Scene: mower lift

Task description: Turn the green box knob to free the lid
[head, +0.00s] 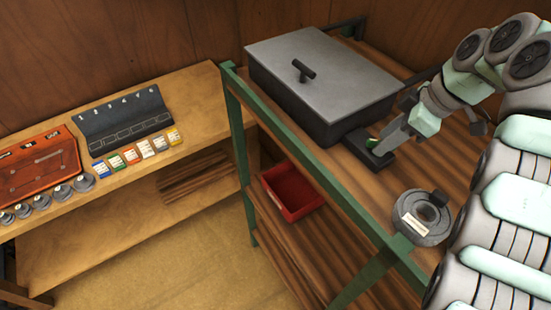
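A large dark box (290,97) stands on the green-framed bench, covered by a flat grey lid (345,75) with a black T-shaped handle (303,70). At its right front corner is a small dark block (369,156) with a small green knob (372,142) on it. My gripper (380,144) reaches down from the right, its tip right at the green knob. The fingers partly hide the knob. I cannot tell whether they touch it or are closed on it.
A round grey reel-like object (422,217) with a pale label lies nearer on the bench. A red bin (292,192) sits on the shelf below. On the left table are a red panel (40,165), a numbered dark board (124,120), coloured packets and several grey discs.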

